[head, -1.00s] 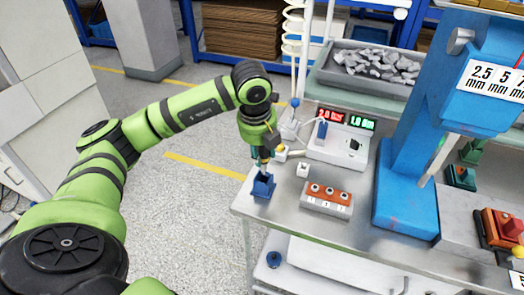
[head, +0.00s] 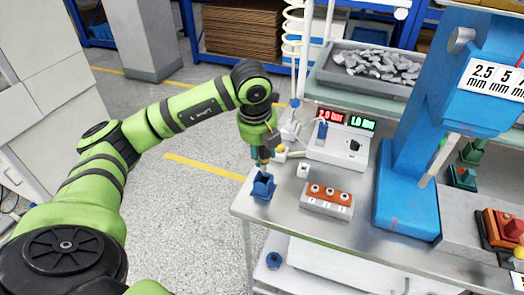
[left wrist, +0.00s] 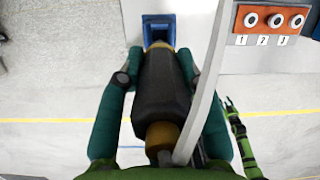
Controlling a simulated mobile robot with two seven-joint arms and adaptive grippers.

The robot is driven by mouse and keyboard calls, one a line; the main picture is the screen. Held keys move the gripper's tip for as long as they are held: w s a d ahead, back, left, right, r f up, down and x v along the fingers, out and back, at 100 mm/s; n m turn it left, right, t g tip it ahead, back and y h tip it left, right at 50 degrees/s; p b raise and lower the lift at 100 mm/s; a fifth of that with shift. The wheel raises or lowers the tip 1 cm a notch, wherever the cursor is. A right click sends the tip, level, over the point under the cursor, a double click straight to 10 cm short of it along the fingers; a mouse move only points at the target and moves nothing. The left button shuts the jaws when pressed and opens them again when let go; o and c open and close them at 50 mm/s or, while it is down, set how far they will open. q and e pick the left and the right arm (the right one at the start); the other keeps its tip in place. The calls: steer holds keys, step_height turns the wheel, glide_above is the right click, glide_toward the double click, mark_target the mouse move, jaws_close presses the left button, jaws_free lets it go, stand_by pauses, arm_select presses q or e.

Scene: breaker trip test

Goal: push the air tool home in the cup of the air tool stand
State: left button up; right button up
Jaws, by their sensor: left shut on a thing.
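My left gripper (head: 262,160) points down over the blue air tool stand (head: 263,187) at the near left corner of the bench. In the left wrist view its teal fingers (left wrist: 160,90) are shut around the air tool (left wrist: 162,82), which has a dark body and brass-coloured ends. The tool's far end lines up with the blue stand's opening (left wrist: 158,20) and overlaps it in that view. How deep the tip sits in the cup is hidden. A pale hose or bar crosses beside the tool. My right gripper is not in view.
A white box with red and green displays (head: 338,142) stands behind the stand. A blue press column (head: 405,190) stands farther right. Open floor lies left of the bench.

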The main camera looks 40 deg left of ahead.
mark_target(262, 169)
arm_select(q)
steer(key=shift+f, duration=0.15)
steer(key=shift+f+b, duration=0.35)
steer(key=shift+b, duration=0.05)
steer(key=shift+s+b+x, duration=0.2)
steer(key=shift+b+x, duration=0.6)
steer(key=shift+x, duration=0.05)
steer(key=shift+s+b+x, duration=0.15)
steer(key=shift+b+x, duration=0.6)
steer(key=shift+x, duration=0.1)
steer(key=shift+s+b+x, duration=0.2)
steer(key=shift+b+x, duration=0.6)
steer(key=shift+x, duration=0.05)
steer(key=o, duration=1.2)
steer(key=shift+d, duration=0.1)
steer(key=shift+o, duration=0.2)
steer(key=v, duration=1.2)
